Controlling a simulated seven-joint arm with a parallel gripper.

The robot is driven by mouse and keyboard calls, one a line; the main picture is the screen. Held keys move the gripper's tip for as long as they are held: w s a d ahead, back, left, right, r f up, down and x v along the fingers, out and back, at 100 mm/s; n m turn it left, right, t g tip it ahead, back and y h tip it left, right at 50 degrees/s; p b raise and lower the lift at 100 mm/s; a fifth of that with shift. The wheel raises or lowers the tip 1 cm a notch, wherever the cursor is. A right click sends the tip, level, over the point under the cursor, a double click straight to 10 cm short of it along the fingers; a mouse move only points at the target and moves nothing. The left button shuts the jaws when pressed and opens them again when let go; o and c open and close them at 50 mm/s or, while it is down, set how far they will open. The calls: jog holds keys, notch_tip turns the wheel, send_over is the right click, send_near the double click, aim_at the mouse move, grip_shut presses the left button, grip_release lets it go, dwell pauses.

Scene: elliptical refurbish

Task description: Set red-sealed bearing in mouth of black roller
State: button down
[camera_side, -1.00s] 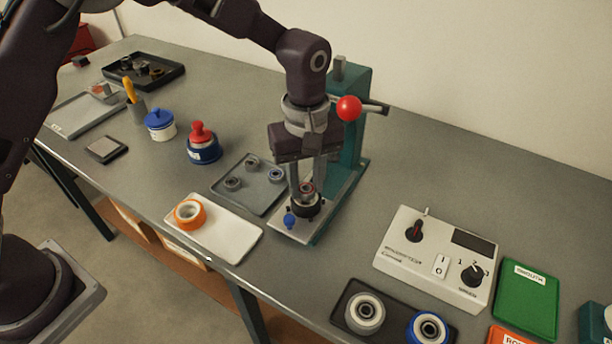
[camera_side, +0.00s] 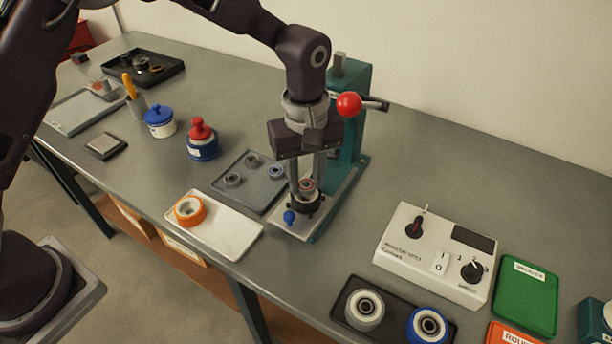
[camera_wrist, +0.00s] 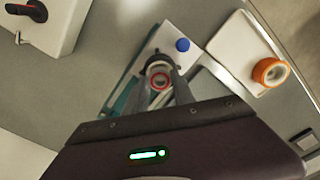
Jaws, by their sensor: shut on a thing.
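The red-sealed bearing (camera_side: 306,186) is between the fingertips of my gripper (camera_side: 306,183), which is shut on it. In the wrist view its red ring (camera_wrist: 160,81) shows between the two fingers (camera_wrist: 161,84). The black roller (camera_side: 305,204) stands upright on the base plate of the green press, directly below the bearing. In the wrist view part of the roller (camera_wrist: 156,60) shows behind the bearing. The bearing is at or just above the roller's mouth; I cannot tell whether they touch. The fingers hide part of both.
The teal press (camera_side: 350,150) with its red-knobbed lever (camera_side: 349,105) stands close behind my gripper. A blue knob (camera_side: 289,217) is at the plate's front. A grey tray (camera_side: 255,199) with bearings and a white tray (camera_side: 236,242) with an orange roller lie left. A control box (camera_side: 400,250) is right.

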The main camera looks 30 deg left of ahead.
aim_at(306, 184)
jog(key=shift+f, duration=0.55)
jog(key=c, duration=1.3)
grip_release()
notch_tip(306, 184, up, 11)
jog(key=shift+r, duration=0.1)
